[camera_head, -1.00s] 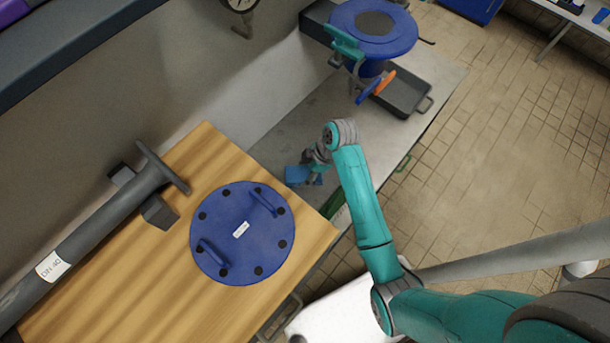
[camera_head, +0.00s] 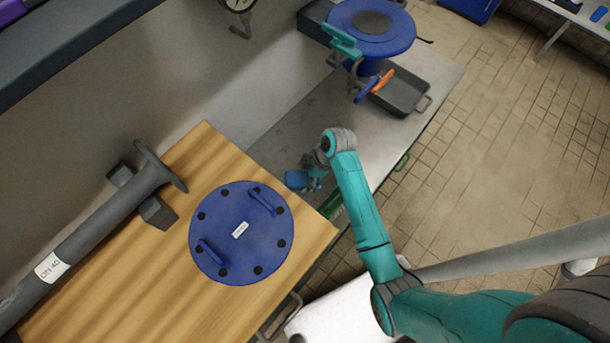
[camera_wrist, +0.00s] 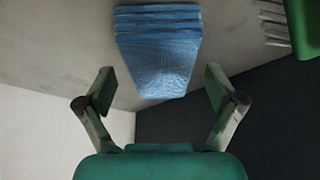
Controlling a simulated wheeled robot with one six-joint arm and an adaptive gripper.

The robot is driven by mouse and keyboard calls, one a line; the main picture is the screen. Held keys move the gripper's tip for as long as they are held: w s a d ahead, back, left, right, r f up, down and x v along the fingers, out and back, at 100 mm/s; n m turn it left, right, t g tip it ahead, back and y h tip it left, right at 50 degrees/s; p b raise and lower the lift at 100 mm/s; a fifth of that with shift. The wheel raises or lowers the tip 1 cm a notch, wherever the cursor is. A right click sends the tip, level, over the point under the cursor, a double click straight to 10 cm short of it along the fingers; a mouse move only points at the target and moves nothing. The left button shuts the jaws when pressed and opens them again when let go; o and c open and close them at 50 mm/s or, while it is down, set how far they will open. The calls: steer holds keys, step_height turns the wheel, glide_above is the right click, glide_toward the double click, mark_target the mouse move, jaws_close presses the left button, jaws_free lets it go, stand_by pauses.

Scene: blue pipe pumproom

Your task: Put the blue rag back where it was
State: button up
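The blue rag (camera_head: 297,180) lies low over the grey metal bench, close to the wooden top's edge. In the wrist view the rag (camera_wrist: 158,50) appears folded, with stacked layers at its far end, against a grey surface. My gripper (camera_head: 315,178) is right beside the rag in the head view, partly hidden by my wrist. In the wrist view my gripper (camera_wrist: 160,91) has its two fingers spread wide. The rag lies ahead of and between them, with a gap on both sides. No finger visibly touches it.
A blue round flange (camera_head: 240,233) with handles lies on the wooden top (camera_head: 130,270). A grey pipe (camera_head: 100,225) lies behind it. A grey tray (camera_head: 403,92) and a blue drum-shaped part (camera_head: 372,28) stand farther along the bench. A green object (camera_wrist: 303,28) shows at the wrist view's right.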

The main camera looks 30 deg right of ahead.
steer(key=v, duration=1.2)
steer(key=shift+r, duration=0.1)
stand_by(0.4)
